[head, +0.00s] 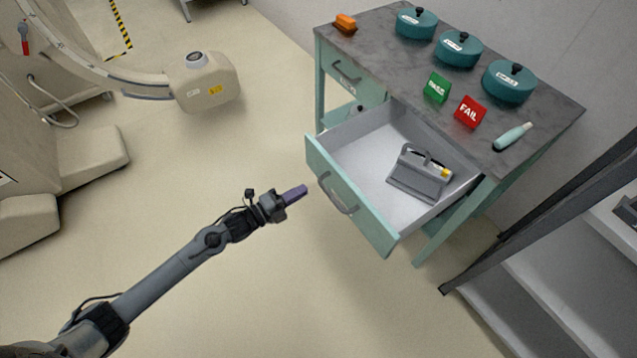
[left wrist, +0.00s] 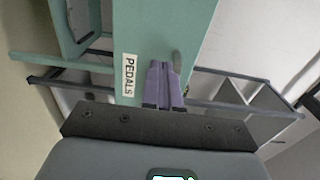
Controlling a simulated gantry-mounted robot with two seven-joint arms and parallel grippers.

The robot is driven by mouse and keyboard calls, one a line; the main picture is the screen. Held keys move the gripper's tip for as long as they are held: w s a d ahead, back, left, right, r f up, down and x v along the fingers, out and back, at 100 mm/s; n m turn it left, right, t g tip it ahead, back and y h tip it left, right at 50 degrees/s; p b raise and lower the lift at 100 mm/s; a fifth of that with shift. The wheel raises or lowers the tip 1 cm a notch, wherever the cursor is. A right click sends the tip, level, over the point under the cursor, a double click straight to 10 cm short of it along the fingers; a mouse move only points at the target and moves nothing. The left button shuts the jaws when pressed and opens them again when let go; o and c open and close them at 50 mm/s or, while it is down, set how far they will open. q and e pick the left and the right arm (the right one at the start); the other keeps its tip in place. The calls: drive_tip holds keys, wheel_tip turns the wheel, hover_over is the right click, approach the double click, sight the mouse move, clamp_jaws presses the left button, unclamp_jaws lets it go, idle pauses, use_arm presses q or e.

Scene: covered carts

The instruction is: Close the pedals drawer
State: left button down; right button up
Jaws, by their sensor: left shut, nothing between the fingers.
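The pedals drawer (head: 352,201) is pulled open from the green bench, with a grey curved handle (head: 337,197) on its front. A grey pedal unit (head: 418,180) lies inside it. My left gripper (head: 301,190) is shut and empty, just left of the drawer front in the head view. In the left wrist view the shut purple fingers (left wrist: 164,84) point at the green drawer front (left wrist: 165,30). The white PEDALS label (left wrist: 130,75) is beside them, and the handle (left wrist: 177,63) is close to their right. I cannot tell whether they touch the front. My right gripper is not in view.
The bench top (head: 400,72) holds teal round pots (head: 459,49), a green sign (head: 437,87), a red FAIL sign (head: 470,111) and an orange block (head: 345,22). A second drawer (head: 349,76) is beside the open one. A dark-framed shelf (head: 540,225) stands right.

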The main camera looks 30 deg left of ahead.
sight(319, 181)
use_arm(q)
drive_tip(key=b+x, duration=0.2)
drive_tip(key=x, duration=0.4)
drive_tip(key=shift+w+d, duration=0.2)
drive_tip(key=shift+w, duration=0.15)
drive_tip(key=shift+w+d, duration=0.1)
drive_tip(key=shift+w, duration=0.1)
